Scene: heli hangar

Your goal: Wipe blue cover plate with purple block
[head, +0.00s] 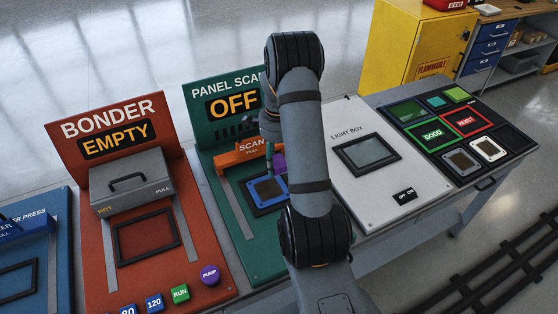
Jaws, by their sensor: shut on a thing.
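The blue cover plate (266,191), a blue-edged square with a dark middle, lies flat on the green panel scanner station, just in front of the orange scanner bar. The purple block (279,162) shows in part just beyond the plate's far right side, partly covered by my arm. My gripper (271,152) is mostly hidden behind my arm. It is shut on the purple block. I cannot tell whether the block touches the plate.
The orange scanner bar (240,152) stands close behind the plate, and the scanner sign (222,102) reads OFF. The red bonder station (200,262) is to the left. The light box (346,186) and the black sorting board (494,126) are to the right.

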